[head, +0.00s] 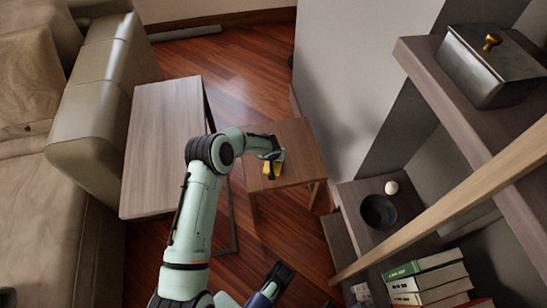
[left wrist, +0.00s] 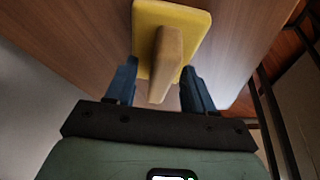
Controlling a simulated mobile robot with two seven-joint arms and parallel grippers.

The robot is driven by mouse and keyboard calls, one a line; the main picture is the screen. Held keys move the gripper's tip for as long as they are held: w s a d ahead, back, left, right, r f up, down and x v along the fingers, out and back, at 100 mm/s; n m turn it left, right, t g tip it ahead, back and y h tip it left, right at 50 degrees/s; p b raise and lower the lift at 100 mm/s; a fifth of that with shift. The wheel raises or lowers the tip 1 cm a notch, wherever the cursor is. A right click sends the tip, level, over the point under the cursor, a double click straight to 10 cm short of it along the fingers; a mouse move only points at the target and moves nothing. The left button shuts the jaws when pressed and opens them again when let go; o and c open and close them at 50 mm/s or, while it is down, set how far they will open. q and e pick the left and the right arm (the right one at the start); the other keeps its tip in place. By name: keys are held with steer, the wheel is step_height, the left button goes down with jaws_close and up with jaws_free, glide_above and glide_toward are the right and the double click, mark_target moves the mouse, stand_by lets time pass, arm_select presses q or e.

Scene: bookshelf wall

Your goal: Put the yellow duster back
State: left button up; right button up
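The yellow duster (head: 266,169) rests on the small wooden side table (head: 297,147), partly hidden by my left gripper (head: 272,168) in the head view. In the left wrist view the duster (left wrist: 168,50) shows a flat yellow plate with an upright tan-yellow handle. My left gripper (left wrist: 158,88) is open, with one dark finger on each side of the handle and a visible gap at both sides. My right gripper (head: 279,276) is low at the bottom of the head view, away from the duster; its fingers are too unclear to judge.
A longer wooden table (head: 165,130) stands left of the small one, beside a beige sofa (head: 97,105). On the right, shelves hold a metal box (head: 490,68), a dark bowl (head: 378,212), a white ball (head: 391,187) and several books (head: 428,280). A slanted wooden bar (head: 450,205) crosses there.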

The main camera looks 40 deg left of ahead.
arm_select(q)
steer(key=shift+r, duration=0.5)
steer(key=p+v, duration=0.3)
steer(key=v, duration=0.8)
steer(key=s+d+f+m+g+h, duration=0.1)
steer(key=s+d+f+h, duration=0.2)
steer(key=s+d+f, duration=0.4)
steer(key=s+d+f+h, duration=0.25)
steer(key=s+d, duration=0.25)
steer(key=d, duration=0.4)
steer(key=s+d+f, duration=0.1)
steer(key=s+d, duration=0.2)
steer(key=s, duration=0.4)
steer(key=s+d+f+g, duration=0.1)
steer(key=s+d+f, duration=0.1)
steer(key=s, duration=0.6)
steer(key=shift+s+d+f, duration=0.15)
steer(key=shift+d+f, duration=0.15)
steer(key=shift+d, duration=0.55)
arm_select(e)
steer(key=shift+g+y, duration=0.4)
steer(key=shift+g, duration=0.3)
steer(key=s+r, duration=0.1)
steer(key=s+a+r, duration=0.2)
steer(key=s, duration=0.1)
steer(key=shift+a+r, duration=0.1)
arm_select(q)
steer(key=shift+y, duration=0.25)
arm_select(e)
steer(key=shift+s, duration=0.1)
